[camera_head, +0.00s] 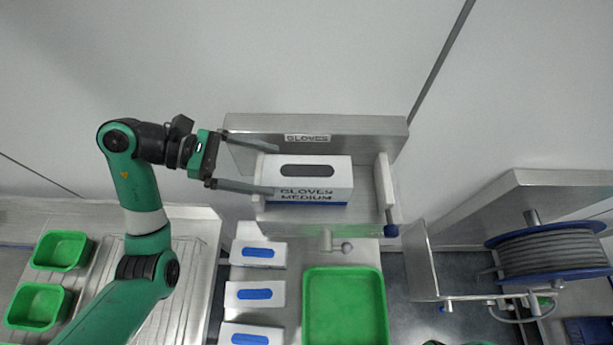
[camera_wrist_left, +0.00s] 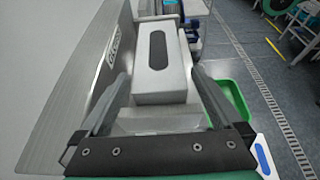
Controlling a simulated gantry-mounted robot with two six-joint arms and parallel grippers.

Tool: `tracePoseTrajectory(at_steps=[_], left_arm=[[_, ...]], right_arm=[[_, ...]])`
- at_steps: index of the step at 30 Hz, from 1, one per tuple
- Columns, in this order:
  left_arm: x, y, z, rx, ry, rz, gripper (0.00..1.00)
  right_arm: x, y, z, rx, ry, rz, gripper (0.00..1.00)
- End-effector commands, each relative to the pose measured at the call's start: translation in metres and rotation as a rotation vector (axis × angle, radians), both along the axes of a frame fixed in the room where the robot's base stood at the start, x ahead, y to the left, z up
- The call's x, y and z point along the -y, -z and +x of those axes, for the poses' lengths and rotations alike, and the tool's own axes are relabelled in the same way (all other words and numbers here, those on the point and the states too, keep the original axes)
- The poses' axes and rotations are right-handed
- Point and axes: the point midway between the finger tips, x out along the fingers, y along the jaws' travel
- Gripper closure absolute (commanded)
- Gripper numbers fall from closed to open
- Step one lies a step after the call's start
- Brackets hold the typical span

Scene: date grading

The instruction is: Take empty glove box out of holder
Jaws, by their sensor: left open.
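The glove box (camera_head: 312,173), white with a dark oval opening on top and "GLOVES MEDIUM" on its front, sits in the steel holder (camera_head: 384,133) labelled "GLOVES". I cannot see into its opening well enough to tell whether it is empty. My left gripper (camera_head: 276,169) is open at the left end of the box, one finger toward the holder's back plate and one toward the box's front. In the left wrist view the box (camera_wrist_left: 160,82) lies ahead between the open fingers (camera_wrist_left: 158,85), apart from them. My right gripper is not in view.
Several white boxes with blue ovals (camera_head: 258,253) stand in a column below the holder, beside a green tray (camera_head: 345,306). A hose reel (camera_head: 550,254) is at right. Green bins (camera_head: 61,250) sit at left.

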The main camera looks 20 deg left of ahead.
Motion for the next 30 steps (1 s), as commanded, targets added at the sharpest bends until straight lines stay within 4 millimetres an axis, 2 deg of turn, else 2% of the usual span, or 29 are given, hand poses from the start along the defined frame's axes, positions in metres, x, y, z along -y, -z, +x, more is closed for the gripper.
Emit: tracePoseTrajectory(at_steps=[3, 11, 18, 26, 30], left_arm=[[0.016, 0.005, 0.006, -0.001, 0.003, 0.000, 0.00], [0.027, 0.010, 0.012, 0.001, 0.002, -0.001, 0.00], [0.061, 0.024, 0.027, -0.001, 0.004, -0.002, 0.00], [0.065, 0.027, 0.029, 0.002, 0.001, 0.001, 0.00], [0.064, 0.027, 0.029, 0.002, 0.001, 0.001, 0.22]], right_arm=[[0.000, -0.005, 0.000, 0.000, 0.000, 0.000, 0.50], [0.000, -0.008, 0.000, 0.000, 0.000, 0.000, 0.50], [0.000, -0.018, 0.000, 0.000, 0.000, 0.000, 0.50], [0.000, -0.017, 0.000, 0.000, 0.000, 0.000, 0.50], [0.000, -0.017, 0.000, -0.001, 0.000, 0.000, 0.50]])
